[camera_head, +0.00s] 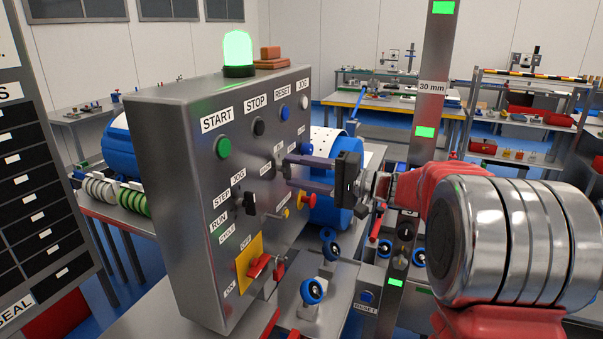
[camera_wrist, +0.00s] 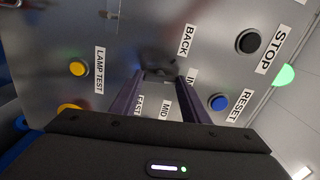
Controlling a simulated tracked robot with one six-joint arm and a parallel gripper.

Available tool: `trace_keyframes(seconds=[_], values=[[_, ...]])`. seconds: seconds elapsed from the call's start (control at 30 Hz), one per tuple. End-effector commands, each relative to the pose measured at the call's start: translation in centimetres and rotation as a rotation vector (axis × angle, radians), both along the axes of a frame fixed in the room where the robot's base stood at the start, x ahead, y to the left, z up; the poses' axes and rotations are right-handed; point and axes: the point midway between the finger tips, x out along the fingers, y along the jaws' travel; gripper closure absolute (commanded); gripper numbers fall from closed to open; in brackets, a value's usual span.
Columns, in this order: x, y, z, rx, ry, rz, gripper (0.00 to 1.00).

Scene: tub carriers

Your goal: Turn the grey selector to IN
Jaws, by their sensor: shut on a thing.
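My gripper (camera_head: 287,172) reaches in from the right to the front of the grey control panel (camera_head: 185,190). In the wrist view my gripper (camera_wrist: 160,80) is shut on the grey selector (camera_wrist: 158,73), whose small grey body shows between the fingertips. Which way it points cannot be told. The BACK label (camera_wrist: 185,40) lies above and right of it. The IN label (camera_wrist: 191,75) is beside the right finger and partly covered. In the head view the fingers hide the selector.
Near the fingers are the yellow LAMP TEST button (camera_wrist: 77,68), the blue RESET button (camera_wrist: 218,102) and the black STOP button (camera_wrist: 248,41). MID (camera_wrist: 166,109) and FAST labels lie below the selector. A red-handled switch on a yellow plate (camera_head: 248,257) sits low on the panel.

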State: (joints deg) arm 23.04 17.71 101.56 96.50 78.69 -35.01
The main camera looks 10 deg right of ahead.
Motion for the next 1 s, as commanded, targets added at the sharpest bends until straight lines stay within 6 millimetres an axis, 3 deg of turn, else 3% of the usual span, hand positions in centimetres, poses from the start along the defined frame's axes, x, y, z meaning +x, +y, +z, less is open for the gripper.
trace_keyframes(seconds=[0.7, 0.73, 1.0], values=[[-0.04, 0.31, -0.32, 0.060, 0.090, 0.006, 0.81], [-0.04, 0.31, -0.32, 0.060, 0.090, 0.006, 0.56], [-0.03, 0.16, -0.18, 0.061, 0.087, 0.003, 0.40]])
